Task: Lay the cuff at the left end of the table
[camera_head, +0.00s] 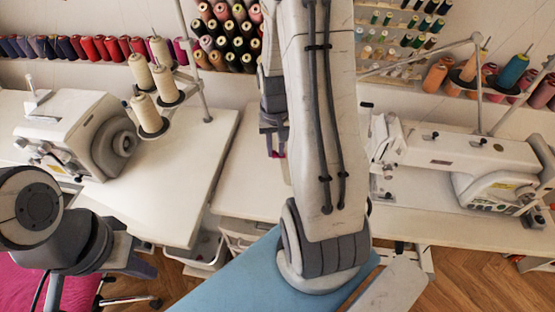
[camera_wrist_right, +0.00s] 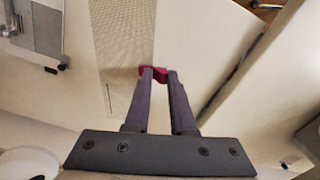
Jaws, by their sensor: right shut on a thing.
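My right gripper (camera_wrist_right: 160,72) is shut on a small red cuff (camera_wrist_right: 160,77), gripped between its fingertips in the right wrist view. In the head view this gripper (camera_head: 273,150) is partly hidden behind my right arm, with only a sliver of red at its tip. It is over the white table (camera_head: 240,180) in the middle; I cannot tell whether the cuff touches the surface. My left gripper (camera_head: 142,266) is at the lower left, away from the cuff; its fingers are largely hidden behind its wrist.
A white sewing machine (camera_head: 75,135) and thread cones (camera_head: 148,115) stand on the left table. Another sewing machine (camera_head: 450,160) stands on the right. Thread racks line the wall. A blue surface (camera_head: 235,280) and a pink one (camera_head: 30,285) are in front.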

